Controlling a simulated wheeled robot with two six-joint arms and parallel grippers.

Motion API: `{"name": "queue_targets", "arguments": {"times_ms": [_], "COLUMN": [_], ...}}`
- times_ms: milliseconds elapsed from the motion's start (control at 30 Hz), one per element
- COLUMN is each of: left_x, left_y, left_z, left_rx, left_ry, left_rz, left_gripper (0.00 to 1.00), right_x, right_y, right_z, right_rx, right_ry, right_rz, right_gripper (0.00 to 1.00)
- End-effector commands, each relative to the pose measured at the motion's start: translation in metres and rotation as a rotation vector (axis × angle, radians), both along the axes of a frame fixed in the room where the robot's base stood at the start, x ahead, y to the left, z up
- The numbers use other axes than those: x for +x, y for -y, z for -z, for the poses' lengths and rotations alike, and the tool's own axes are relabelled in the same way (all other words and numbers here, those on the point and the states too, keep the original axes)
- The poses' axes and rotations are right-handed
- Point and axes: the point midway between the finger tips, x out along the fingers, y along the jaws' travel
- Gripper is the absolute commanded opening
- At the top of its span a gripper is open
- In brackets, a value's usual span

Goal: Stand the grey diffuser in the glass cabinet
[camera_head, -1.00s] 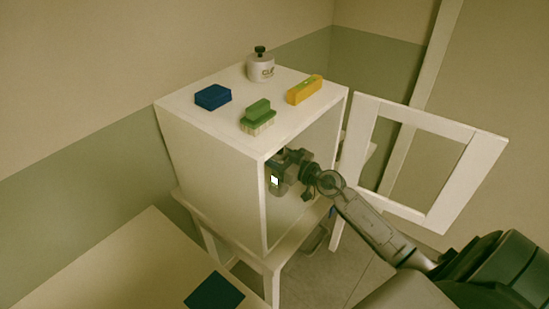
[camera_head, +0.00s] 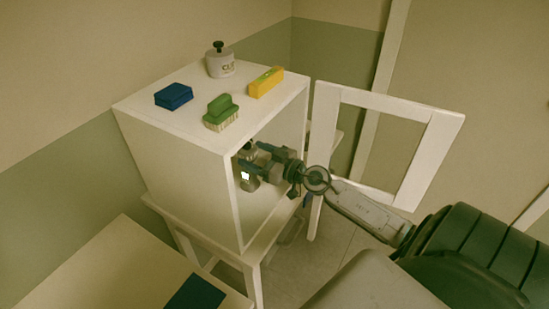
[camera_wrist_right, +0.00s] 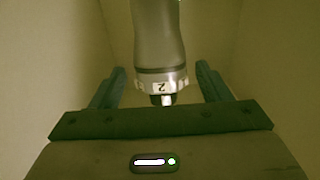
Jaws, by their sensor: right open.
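My right gripper (camera_head: 256,161) reaches into the open glass cabinet (camera_head: 188,165). In the wrist view the right gripper's fingers (camera_wrist_right: 160,85) are apart, one on each side of the diffuser, with gaps between. In the head view a dark-topped thing shows behind the fingers, mostly hidden. My left gripper is not in view.
The framed cabinet door (camera_head: 433,150) stands open at the right, beside my right forearm. On the cabinet top are a blue block (camera_head: 173,96), a green brush (camera_head: 221,111), a yellow block (camera_head: 265,82) and a white pot (camera_head: 221,64). A pale table (camera_head: 110,270) stands at front left.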

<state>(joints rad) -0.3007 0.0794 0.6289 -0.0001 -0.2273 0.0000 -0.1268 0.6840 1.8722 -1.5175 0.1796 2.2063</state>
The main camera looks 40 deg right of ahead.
Motion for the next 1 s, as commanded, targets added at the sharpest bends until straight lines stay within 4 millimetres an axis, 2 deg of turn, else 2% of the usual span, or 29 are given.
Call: {"name": "queue_targets", "arguments": {"times_ms": [100,400,633,1000], "left_x": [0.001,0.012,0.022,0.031], "left_y": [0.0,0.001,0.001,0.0], "left_z": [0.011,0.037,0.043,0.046], "left_rx": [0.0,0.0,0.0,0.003], "left_ry": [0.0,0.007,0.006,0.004], "left_rz": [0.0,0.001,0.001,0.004], "left_gripper": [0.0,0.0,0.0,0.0], "right_x": [-0.019,-0.044,-0.057,-0.07], "right_y": [0.006,0.014,0.026,0.024], "right_z": [0.005,0.006,0.007,0.002], "right_rx": [-0.004,-0.005,-0.017,-0.004], "right_ry": [-0.004,-0.006,-0.015,-0.005], "right_rz": [-0.004,-0.004,0.018,0.002], "right_gripper": [0.7,0.7,0.7,0.7]}}
